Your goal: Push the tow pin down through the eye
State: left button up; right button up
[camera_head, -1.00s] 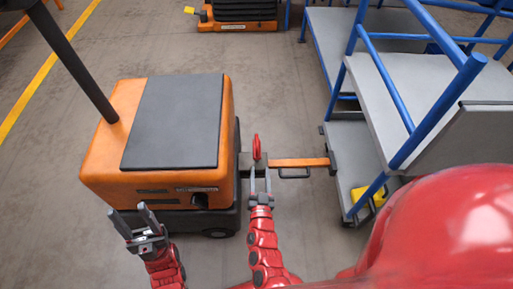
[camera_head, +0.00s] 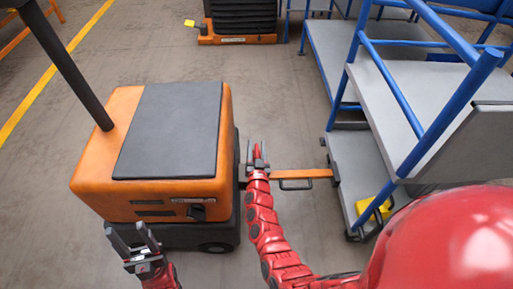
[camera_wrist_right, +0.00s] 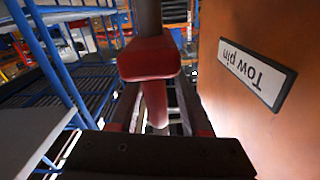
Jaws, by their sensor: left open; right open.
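The red tow pin (camera_head: 257,155) stands beside the orange tug's (camera_head: 91,160) right side, mostly hidden by my right gripper (camera_head: 257,150) in the head view. In the right wrist view the red tow pin (camera_wrist_right: 150,58) shows a wide head and a narrower shank. The shank is between the open fingers of my right gripper (camera_wrist_right: 157,110); I cannot tell whether they touch it. The orange tow bar (camera_head: 308,174) runs from the pin to the cart; its eye is hidden. My left gripper (camera_head: 135,240) is open and empty in front of the tug.
A "Tow pin" label (camera_wrist_right: 256,72) is on the orange panel beside the pin. The grey cart (camera_head: 365,165) with blue rails stands at the right, a yellow block (camera_head: 371,206) on its lower deck. Another orange machine (camera_head: 237,37) stands at the back.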

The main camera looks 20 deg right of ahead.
jog(key=shift+w+d, duration=0.1)
jog(key=shift+w, duration=0.15)
grip_shut()
dwell(1.4)
